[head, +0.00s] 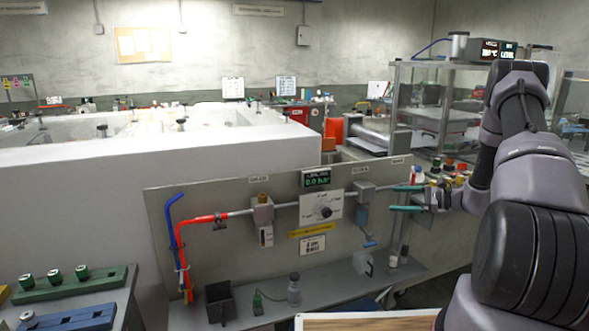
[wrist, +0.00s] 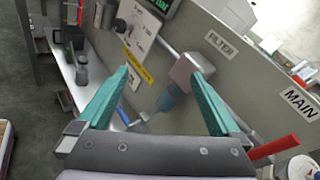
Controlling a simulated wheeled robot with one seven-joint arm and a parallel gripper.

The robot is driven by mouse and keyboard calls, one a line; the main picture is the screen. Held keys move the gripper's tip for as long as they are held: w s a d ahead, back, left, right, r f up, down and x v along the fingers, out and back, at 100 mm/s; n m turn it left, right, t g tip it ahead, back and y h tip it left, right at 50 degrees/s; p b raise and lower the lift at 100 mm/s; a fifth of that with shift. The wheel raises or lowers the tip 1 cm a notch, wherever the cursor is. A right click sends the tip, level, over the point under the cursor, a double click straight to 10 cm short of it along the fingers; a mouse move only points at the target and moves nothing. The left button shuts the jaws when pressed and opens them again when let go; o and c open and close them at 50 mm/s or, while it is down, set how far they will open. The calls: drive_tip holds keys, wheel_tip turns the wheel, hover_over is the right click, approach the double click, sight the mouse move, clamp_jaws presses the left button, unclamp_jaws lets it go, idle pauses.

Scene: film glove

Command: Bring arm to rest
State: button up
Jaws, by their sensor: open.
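My gripper (head: 407,199) is at the right end of the grey panel (head: 225,267) in the head view, with its two teal fingers apart and nothing between them. It also shows in the wrist view (wrist: 163,100), where the open fingers frame the grey filter block (wrist: 192,66) and its blue bowl (wrist: 171,97) on the panel behind. I cannot tell how far the fingers are from the panel. My arm comes in from the right side of the head view, bent at the elbow and reaching left.
A white-walled basin (head: 160,170) stands behind the panel. A red and blue hose (head: 200,219) hangs at the panel's left. Small bottles stand on the shelf (head: 270,315) below. Coloured-knob parts (head: 450,166) crowd the bench right of my gripper. A green block (head: 70,290) lies lower left.

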drive_tip(key=s+a+r+n+g+h, duration=0.2)
drive_tip(key=s+a+r+n, duration=0.15)
drive_tip(key=r, duration=0.45)
drive_tip(key=s+a+r+n+g+h, duration=0.1)
drive_tip(key=s+a+r+n+g, duration=0.1)
drive_tip(key=s+a+r, duration=0.4)
drive_tip(key=s+a+r+n+g+h, duration=0.2)
drive_tip(key=s+r+n, duration=0.1)
drive_tip(key=r, duration=0.6)
drive_tip(key=s+r+n+t+h, duration=0.3)
drive_tip(key=s+r, duration=0.3)
drive_tip(key=s, duration=0.4)
drive_tip(key=s+r+n+t+h, duration=0.3)
drive_tip(key=s+r, duration=0.3)
drive_tip(key=s, duration=0.5)
drive_tip(key=shift+s+r+h, duration=0.15)
drive_tip(key=shift+s+h, duration=0.1)
drive_tip(key=shift+h, duration=0.25)
